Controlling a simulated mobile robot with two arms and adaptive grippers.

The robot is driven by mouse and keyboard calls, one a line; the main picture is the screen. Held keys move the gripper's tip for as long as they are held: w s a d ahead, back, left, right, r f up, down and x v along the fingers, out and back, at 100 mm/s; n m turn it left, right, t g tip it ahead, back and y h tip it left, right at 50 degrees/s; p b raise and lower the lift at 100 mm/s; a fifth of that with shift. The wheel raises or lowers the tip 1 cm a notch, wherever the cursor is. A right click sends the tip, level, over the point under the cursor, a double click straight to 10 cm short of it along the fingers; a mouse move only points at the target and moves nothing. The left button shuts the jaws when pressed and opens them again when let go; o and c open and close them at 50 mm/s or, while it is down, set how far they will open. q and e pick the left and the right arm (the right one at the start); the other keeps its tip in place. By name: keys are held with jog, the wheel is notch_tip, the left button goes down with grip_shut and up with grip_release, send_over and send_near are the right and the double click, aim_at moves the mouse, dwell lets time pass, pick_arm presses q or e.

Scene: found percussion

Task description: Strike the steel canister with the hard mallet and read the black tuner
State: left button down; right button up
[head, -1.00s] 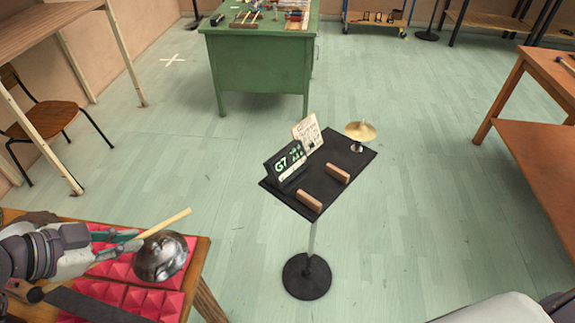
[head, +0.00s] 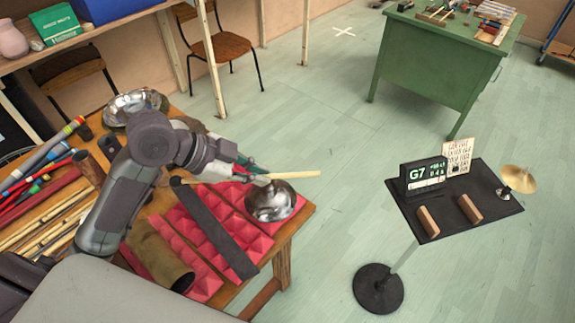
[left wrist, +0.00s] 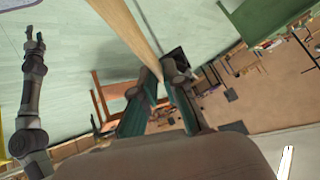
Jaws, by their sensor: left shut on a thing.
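My left gripper (head: 255,176) is shut on a pale wooden stick (head: 298,175), which looks like the mallet's handle. Its bare end points right, above the steel canister. A small dark round end (head: 176,181) shows left of the gripper and seems to be the mallet's head. The shiny, rounded steel canister (head: 270,203) sits on pink pyramid foam on the wooden table. I cannot tell whether stick and canister touch. The black tuner (head: 423,175) stands on a black stand and shows "G7". In the left wrist view, my right gripper (left wrist: 35,36) looks open and empty.
A dark strip (head: 215,230) and a brown cylinder (head: 158,256) lie on the foam (head: 190,232). Several sticks and tubes and a shiny bowl (head: 135,105) lie at left. The stand (head: 460,230) also holds two wooden blocks, a card and a small cymbal (head: 518,178).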

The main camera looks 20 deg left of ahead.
pick_arm(q)
jog(key=w+a+f+n+t+y, duration=0.1)
jog(key=w+a+f, duration=0.2)
jog(key=w+f, duration=0.1)
jog(key=w+a+f+n+t+y+p, duration=0.1)
jog(key=w+a+f+n, duration=0.1)
jog(key=w+a+f, duration=0.2)
jog(key=w+a+f+n+y+p, duration=0.1)
jog(key=w+a+f+n, duration=0.1)
jog(key=w+f, duration=0.3)
jog(key=shift+w+a+f+t, duration=0.15)
jog(key=shift+a+f, duration=0.1)
jog(key=shift+f, duration=0.45)
jog(key=shift+w+a+f+t, duration=0.1)
jog(key=shift+a+f, duration=0.2)
jog(key=shift+f, duration=0.45)
jog(key=shift+w+a+f+t, duration=0.15)
jog(key=shift+a+f, duration=0.1)
jog(key=shift+f, duration=0.45)
jog(key=shift+r+p, duration=0.1)
jog(key=shift+p, duration=0.25)
